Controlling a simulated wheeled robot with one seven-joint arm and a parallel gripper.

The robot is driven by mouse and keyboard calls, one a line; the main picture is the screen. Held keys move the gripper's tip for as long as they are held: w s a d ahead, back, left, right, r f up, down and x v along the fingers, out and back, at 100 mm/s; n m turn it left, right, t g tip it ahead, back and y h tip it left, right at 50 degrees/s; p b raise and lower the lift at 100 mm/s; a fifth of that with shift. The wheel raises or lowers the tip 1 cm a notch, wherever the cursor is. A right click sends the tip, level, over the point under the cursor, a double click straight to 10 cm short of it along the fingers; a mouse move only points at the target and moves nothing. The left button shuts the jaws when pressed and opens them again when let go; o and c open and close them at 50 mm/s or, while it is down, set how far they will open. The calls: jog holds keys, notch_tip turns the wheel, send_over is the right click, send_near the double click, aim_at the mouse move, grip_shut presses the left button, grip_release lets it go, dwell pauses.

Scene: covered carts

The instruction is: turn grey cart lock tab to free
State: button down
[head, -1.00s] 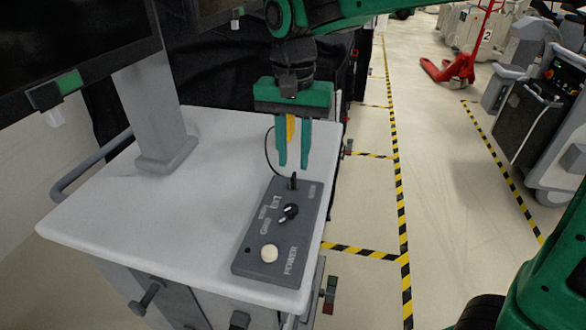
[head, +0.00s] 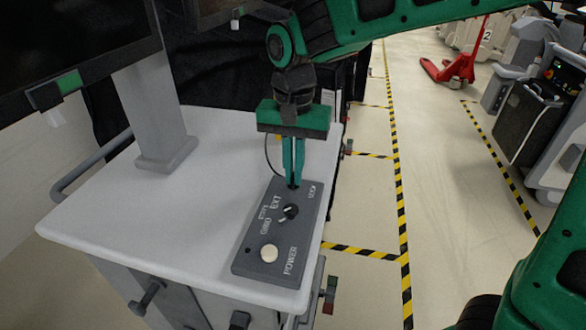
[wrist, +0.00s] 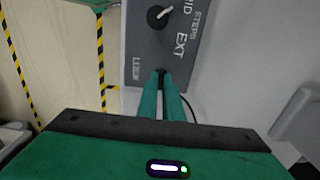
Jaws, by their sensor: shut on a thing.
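The grey cart (head: 110,222) has a pale top with a dark grey control panel (head: 247,256) along its right side. The small dark lock tab (wrist: 161,71) stands at the panel's far end beside the LOCK lettering. My gripper (head: 293,182) reaches down from above and its green fingers are shut on the tab. In the wrist view the fingertips (wrist: 162,76) meet around the tab and hide most of it. Which way the tab is turned cannot be told.
A monitor post (head: 150,110) rises at the left of the top. Striped floor tape (head: 398,190) and open floor lie to the right.

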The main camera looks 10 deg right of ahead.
jog(key=shift+n, duration=0.3)
jog(key=n, duration=0.4)
jog(key=shift+n, duration=0.3)
jog(key=n, duration=0.8)
jog(key=shift+n, duration=0.4)
jog(key=shift+d+n, duration=0.1)
jog(key=shift+n, duration=1.8)
jog(key=c, duration=1.9)
grip_release()
jog(key=shift+w, duration=0.1)
